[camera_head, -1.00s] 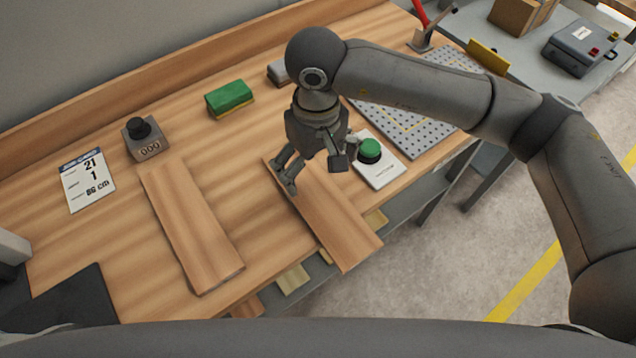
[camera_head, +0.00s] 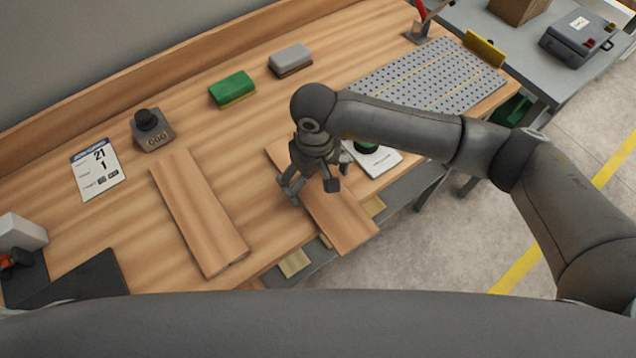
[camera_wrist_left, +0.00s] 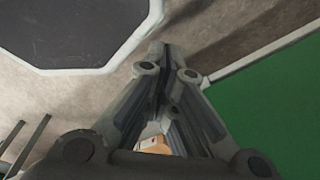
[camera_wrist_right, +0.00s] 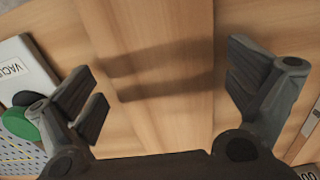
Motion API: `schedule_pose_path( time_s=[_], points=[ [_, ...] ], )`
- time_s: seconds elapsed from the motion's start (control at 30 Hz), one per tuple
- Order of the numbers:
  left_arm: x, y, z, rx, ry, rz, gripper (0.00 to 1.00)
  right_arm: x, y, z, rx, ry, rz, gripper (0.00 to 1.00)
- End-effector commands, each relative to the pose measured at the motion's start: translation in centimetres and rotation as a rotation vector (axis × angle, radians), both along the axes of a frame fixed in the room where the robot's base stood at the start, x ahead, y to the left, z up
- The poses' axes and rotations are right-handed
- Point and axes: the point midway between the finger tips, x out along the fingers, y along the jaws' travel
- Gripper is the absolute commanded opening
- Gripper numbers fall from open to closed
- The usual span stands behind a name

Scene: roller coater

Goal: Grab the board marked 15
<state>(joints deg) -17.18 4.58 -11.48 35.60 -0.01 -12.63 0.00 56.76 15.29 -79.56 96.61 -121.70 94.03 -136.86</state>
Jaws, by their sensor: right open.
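Two plain wooden boards lie on the bench, a left board (camera_head: 200,215) and a right board (camera_head: 347,225) whose near end sticks out past the bench's front edge. I see no number 15 on either. My right gripper (camera_head: 312,190) is open and points down over the right board. In the right wrist view its fingers (camera_wrist_right: 165,88) stand apart on either side of this board (camera_wrist_right: 160,55), with shadows across it; contact cannot be told. My left gripper (camera_wrist_left: 168,55) shows only in the left wrist view, with its fingers together and nothing seen between the tips.
A green block (camera_head: 232,90) and grey block (camera_head: 290,60) lie behind. A button panel (camera_head: 378,160), partly hidden by my arm, and a perforated plate (camera_head: 430,80) are at right.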

Motion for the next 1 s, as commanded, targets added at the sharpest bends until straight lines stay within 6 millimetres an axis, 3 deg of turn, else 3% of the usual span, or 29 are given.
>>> schedule_pose_path(
  time_s=[0.07, 0.47, 0.77, 1.0],
  points=[
    [-0.6, 0.0, -0.1, 0.001, 0.009, 0.000, 0.00, 0.0, 0.0, 0.0, 0.000, 0.000, 0.000, 0.97],
    [-0.5, 0.0, -0.1, 0.001, 0.007, 0.000, 0.00, 0.0, 0.0, 0.1, 0.001, -0.001, 0.000, 0.47],
    [0.2, 0.0, -0.2, -0.001, -0.003, 0.000, 0.00, 0.1, 0.0, 0.5, 0.002, -0.002, -0.001, 0.47],
    [0.2, 0.0, -1.2, -0.001, -0.003, 0.000, 0.00, 0.1, 0.0, 3.3, 0.002, -0.006, 0.002, 0.47]
  ],
)
